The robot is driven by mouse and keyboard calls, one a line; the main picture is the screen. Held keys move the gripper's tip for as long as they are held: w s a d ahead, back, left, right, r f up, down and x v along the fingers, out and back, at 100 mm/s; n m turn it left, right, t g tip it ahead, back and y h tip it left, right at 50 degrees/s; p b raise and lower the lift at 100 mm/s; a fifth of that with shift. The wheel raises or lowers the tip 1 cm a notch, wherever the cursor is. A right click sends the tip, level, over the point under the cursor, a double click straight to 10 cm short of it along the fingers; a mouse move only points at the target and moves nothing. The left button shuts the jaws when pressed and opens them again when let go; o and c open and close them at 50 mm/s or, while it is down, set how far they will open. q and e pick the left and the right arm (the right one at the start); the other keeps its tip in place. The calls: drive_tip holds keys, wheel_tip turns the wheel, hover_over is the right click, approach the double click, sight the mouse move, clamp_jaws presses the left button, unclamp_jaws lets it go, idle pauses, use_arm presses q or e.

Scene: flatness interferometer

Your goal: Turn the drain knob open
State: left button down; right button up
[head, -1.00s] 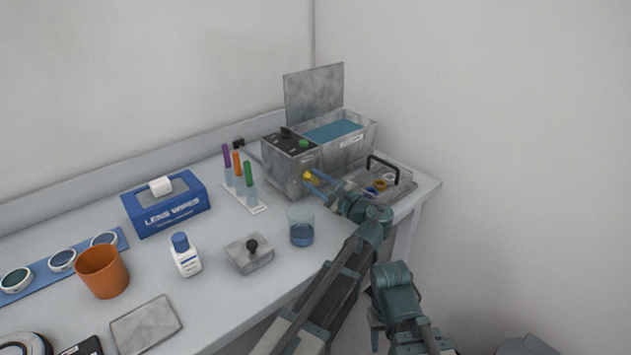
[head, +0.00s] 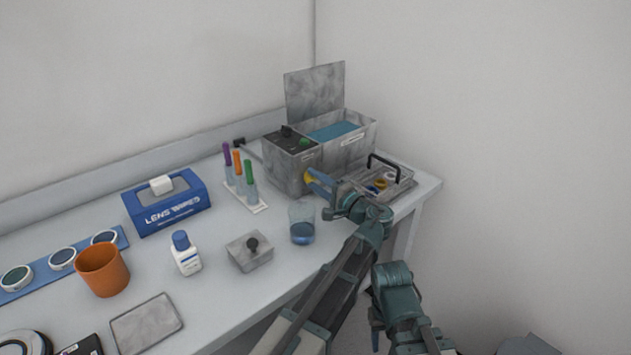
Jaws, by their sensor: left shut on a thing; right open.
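The drain knob (head: 308,178) is a small yellow piece on the front of the grey metal ultrasonic-style bath (head: 289,175). My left gripper (head: 312,180) is at the bath's front and shut on the knob, its fingers covering part of it. The knob's exact angle is hard to tell. The bath's lid (head: 315,91) stands up and blue liquid (head: 335,131) shows in its tank. My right gripper (head: 392,275) is low at the front, away from the bench top; its fingertips are hard to make out.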

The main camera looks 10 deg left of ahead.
use_arm(q)
drive_tip(key=shift+n, duration=0.5)
drive_tip(key=c, duration=0.8)
unclamp_jaws()
drive_tip(key=shift+s, duration=0.15)
use_arm(e)
drive_tip(key=shift+d, duration=0.1)
